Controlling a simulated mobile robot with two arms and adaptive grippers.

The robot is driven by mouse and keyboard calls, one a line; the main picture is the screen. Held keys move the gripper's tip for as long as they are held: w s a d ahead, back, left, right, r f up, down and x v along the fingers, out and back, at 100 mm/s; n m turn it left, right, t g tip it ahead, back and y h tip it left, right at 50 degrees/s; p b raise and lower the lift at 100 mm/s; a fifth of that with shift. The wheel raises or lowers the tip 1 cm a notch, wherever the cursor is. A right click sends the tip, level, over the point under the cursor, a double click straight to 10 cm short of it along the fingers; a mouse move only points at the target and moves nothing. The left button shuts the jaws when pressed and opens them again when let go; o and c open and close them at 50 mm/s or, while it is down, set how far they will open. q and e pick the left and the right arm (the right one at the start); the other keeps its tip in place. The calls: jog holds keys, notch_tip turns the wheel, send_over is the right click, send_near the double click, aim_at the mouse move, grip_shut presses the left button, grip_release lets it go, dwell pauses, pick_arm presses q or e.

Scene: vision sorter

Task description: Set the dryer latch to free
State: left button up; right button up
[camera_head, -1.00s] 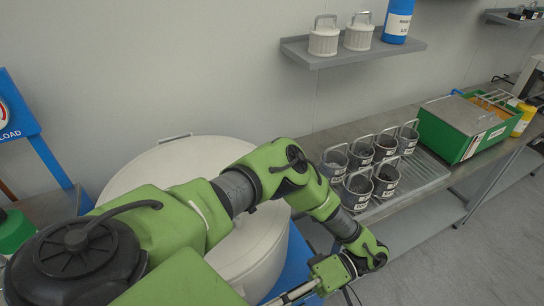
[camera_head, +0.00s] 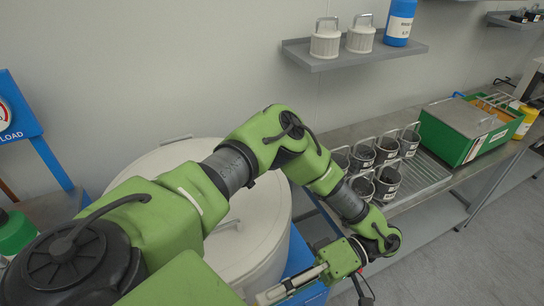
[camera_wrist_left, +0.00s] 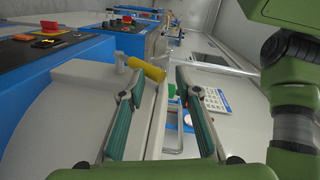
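The dryer is a large white round drum (camera_head: 265,250) with a pale lid, partly hidden behind my left arm in the head view. In the left wrist view, a yellow grip (camera_wrist_left: 147,68) on a pale lever, seemingly the latch, lies beyond my fingertips. My left gripper (camera_wrist_left: 160,88) is open, with its two teal-padded fingers wide apart and nothing between the pads. I cannot tell how far the yellow grip is from the fingertips. In the head view my left gripper is at the bottom centre. My right gripper is not in view.
A steel bench holds several dark cups (camera_head: 362,155) with wire handles and a green box (camera_head: 465,128). A wall shelf (camera_head: 350,55) carries white canisters and a blue bottle. A blue control panel (camera_wrist_left: 50,50) with red and yellow switches stands left in the wrist view.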

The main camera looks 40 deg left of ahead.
pick_arm(q)
jog(key=shift+r, duration=1.35)
